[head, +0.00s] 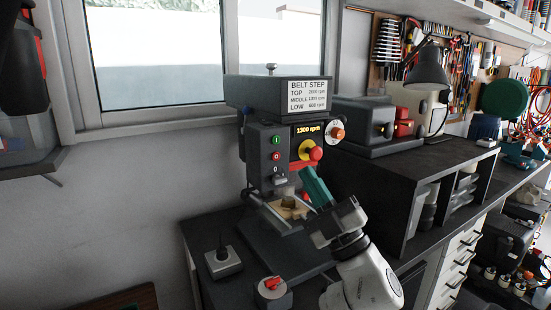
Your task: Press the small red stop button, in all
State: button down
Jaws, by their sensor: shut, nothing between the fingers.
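The drill press control box (266,180) shows in the head view with a column of small buttons on its front. The small red stop button (276,156) sits in the middle of that column. A green button (276,140) is above it and a dark button marked 0 (276,169) is below it. My gripper (305,171) is shut and empty. Its teal fingers point up and left, with their tips to the right of the red button and a little lower in the picture. The tips appear apart from the button, and the button is not hidden.
A large red knob on yellow (315,153) and an orange-red knob (338,134) stand right of the display (308,129), which reads 1300 rpm. A wooden piece (288,212) lies below on the machine. A red-topped switch (271,285) is nearer. A dark cabinet (400,180) stands right.

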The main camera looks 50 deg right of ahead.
aim_at(276, 156)
jog(key=shift+w+d+b, duration=0.4)
jog(key=shift+w+b, duration=0.4)
jog(key=shift+w, duration=0.5)
jog(key=shift+w+d+b, duration=0.35)
jog(key=shift+w+b, duration=0.45)
jog(key=shift+w, duration=0.55)
jog(key=shift+w+d+b, duration=0.4)
jog(key=shift+w+b, duration=0.4)
jog(key=shift+w, duration=0.5)
jog(key=shift+w, duration=0.1)
jog(key=shift+w+d, duration=0.15)
jog(key=shift+w, duration=0.15)
jog(key=shift+w+b, duration=0.3)
jog(key=shift+s, duration=0.1)
jog(key=shift+s+p, duration=0.65)
jog(key=shift+p, duration=0.05)
